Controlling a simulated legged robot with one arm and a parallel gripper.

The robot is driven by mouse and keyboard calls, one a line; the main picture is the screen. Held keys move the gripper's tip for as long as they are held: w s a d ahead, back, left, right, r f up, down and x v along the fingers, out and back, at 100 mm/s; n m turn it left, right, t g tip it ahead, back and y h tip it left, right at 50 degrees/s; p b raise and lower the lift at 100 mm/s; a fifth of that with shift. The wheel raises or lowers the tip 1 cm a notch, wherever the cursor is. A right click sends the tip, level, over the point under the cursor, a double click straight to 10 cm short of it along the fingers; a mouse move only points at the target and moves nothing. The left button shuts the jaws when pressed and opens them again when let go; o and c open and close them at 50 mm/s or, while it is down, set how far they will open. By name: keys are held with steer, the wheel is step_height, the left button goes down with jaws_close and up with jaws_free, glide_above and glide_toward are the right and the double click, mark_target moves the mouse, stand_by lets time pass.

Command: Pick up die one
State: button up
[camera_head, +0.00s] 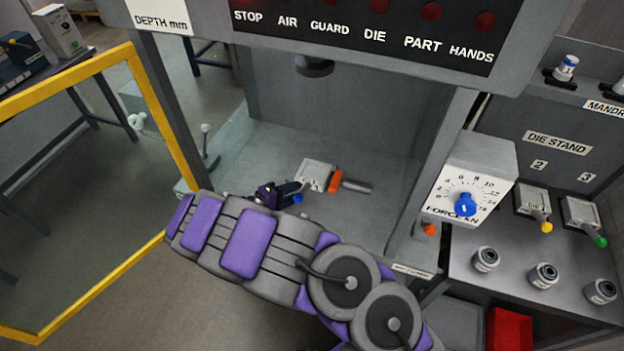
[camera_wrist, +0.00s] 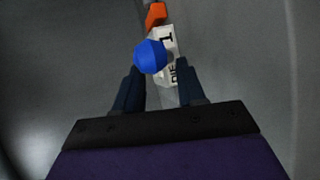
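Die one (camera_head: 316,175) is a pale grey block on the floor of the press. It has a blue ball knob (camera_head: 297,199) on its near side. In the wrist view, its label (camera_wrist: 168,72) shows partly behind the blue knob (camera_wrist: 150,57). My gripper (camera_head: 285,192) reaches in from the left, close to the knob. In the wrist view my gripper (camera_wrist: 158,78) has its two dark fingers apart, with the knob just ahead of the gap, nearer the left fingertip. Whether a finger touches the knob cannot be told.
An orange piece (camera_head: 335,181) and a grey rod (camera_head: 356,187) lie just right of the die. The yellow-framed guard (camera_head: 158,150) stands open at left. The press's right post (camera_head: 432,170) bounds the opening. The die stand (camera_head: 520,262) at right holds dies two and three.

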mark_target(303, 189)
steer(key=shift+w+d+f, duration=0.1)
steer(key=shift+d, duration=0.35)
steer(key=shift+w+d+f, duration=0.2)
steer(key=shift+w+f, duration=0.05)
steer(key=shift+w+a+f+b, duration=0.1)
steer(key=shift+w+f+b, duration=0.55)
steer(key=shift+w, duration=0.15)
steer(key=shift+w+a+f, duration=0.25)
steer(key=shift+w, duration=0.1)
steer(key=shift+w+d+r, duration=0.1)
steer(key=shift+d+r, duration=0.05)
steer(key=shift+d, duration=1.4)
steer(key=shift+c, duration=1.5)
steer(key=shift+a, duration=0.15)
steer(key=shift+c, duration=0.9)
steer(key=shift+a, duration=0.95)
jaws_close()
steer(key=shift+d+r, duration=0.1)
steer(key=shift+d, duration=0.45)
